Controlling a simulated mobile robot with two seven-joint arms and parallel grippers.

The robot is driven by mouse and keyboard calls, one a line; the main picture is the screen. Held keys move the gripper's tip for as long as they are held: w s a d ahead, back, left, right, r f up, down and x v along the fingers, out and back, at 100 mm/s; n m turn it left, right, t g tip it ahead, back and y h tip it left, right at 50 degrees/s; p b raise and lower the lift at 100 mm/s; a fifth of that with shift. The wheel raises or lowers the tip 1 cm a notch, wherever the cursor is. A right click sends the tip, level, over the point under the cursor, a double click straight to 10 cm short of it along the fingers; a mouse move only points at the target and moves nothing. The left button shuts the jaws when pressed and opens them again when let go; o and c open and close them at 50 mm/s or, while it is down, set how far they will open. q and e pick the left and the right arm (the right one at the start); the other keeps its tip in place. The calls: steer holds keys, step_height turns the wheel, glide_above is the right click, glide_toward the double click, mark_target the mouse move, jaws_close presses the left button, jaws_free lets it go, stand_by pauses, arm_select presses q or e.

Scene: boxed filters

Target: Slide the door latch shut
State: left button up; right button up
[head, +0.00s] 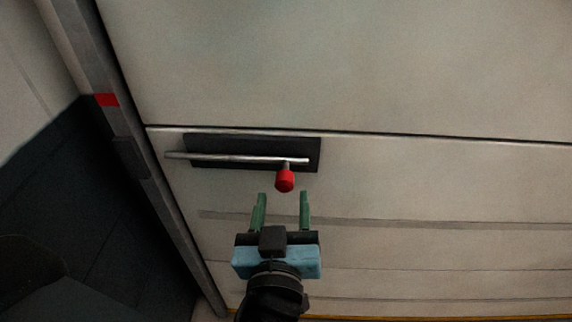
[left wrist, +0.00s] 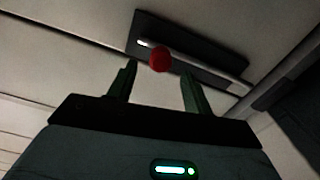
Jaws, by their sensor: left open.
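The door latch is a silver bolt rod (head: 230,157) on a black backing plate (head: 312,147), fixed to the pale door (head: 420,180). A red knob (head: 285,181) hangs from the right part of the rod. The rod's left end reaches past the plate, near the door's left edge. My left gripper (head: 283,200) is open, its two green fingers just below the knob and on either side of it, with nothing held. In the left wrist view the red knob (left wrist: 160,59) shows between and beyond the fingertips. I cannot see any contact. My right gripper is not in view.
A grey door frame post (head: 135,155) with a red mark (head: 106,100) runs along the door's left edge. Dark floor or wall lies left of it. A seam crosses the door above the latch. The door face right of the latch is clear.

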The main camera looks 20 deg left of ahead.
mark_target(285, 170)
arm_select(q)
steer(key=shift+w+r, duration=0.15)
steer(key=shift+w, duration=0.1)
steer(key=p+x, duration=0.1)
steer(key=x, duration=0.5)
steer(key=shift+w+a+f, duration=0.25)
steer(key=shift+w, duration=0.35)
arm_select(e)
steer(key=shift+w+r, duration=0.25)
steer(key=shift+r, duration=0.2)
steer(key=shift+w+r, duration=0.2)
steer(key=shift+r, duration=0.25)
arm_select(q)
jaws_close()
